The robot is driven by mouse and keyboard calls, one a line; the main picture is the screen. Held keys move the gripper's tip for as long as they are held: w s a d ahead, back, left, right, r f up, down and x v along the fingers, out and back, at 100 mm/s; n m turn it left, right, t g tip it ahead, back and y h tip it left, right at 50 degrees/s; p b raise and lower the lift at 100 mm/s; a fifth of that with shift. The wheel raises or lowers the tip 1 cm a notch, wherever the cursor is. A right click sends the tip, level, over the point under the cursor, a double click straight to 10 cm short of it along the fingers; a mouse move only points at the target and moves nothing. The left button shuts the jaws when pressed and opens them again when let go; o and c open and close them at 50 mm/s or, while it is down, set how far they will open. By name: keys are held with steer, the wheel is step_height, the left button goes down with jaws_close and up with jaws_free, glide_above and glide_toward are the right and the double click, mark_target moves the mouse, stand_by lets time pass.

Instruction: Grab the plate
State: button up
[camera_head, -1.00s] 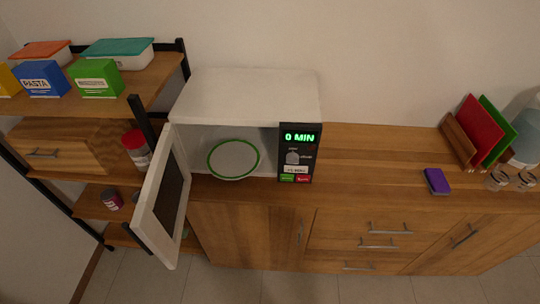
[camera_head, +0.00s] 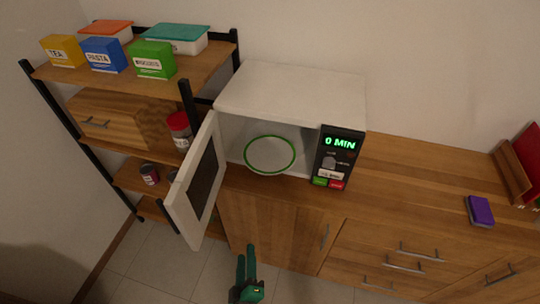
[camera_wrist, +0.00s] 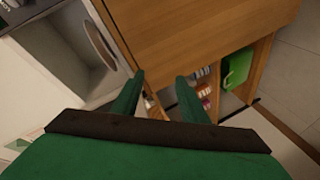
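The plate (camera_head: 270,154) is white with a green rim and sits inside the open microwave (camera_head: 290,95). In the wrist view, a curved pale edge, likely the plate (camera_wrist: 100,45), shows at the upper left inside a light-coloured box. My green gripper (camera_head: 246,263) is low in the head view, in front of the cabinet and below the plate. In the wrist view my gripper (camera_wrist: 158,90) has its two fingers apart, with nothing between them. It is not touching the plate.
The microwave door (camera_head: 197,185) stands open at the left of the opening. A shelf (camera_head: 190,75) with boxes and jars stands further left. The wooden counter (camera_head: 410,180) is mostly clear, with a purple sponge (camera_head: 480,211) at the right.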

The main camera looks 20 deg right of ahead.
steer(key=w+d+r+n+h, duration=0.2)
steer(key=w+d+r+h, duration=0.3)
steer(key=w, duration=0.4)
steer(key=h, duration=0.1)
glide_toward(272, 171)
steer(key=shift+h, duration=0.3)
steer(key=w, duration=0.1)
steer(key=w+d+f, duration=0.1)
steer(key=w+d, duration=0.1)
steer(key=w, duration=0.1)
steer(key=shift+w+f, duration=0.1)
steer(key=shift+f, duration=0.2)
steer(key=shift+x, duration=2.85)
steer(key=shift+d, duration=0.15)
steer(key=shift+r, duration=0.1)
jaws_close()
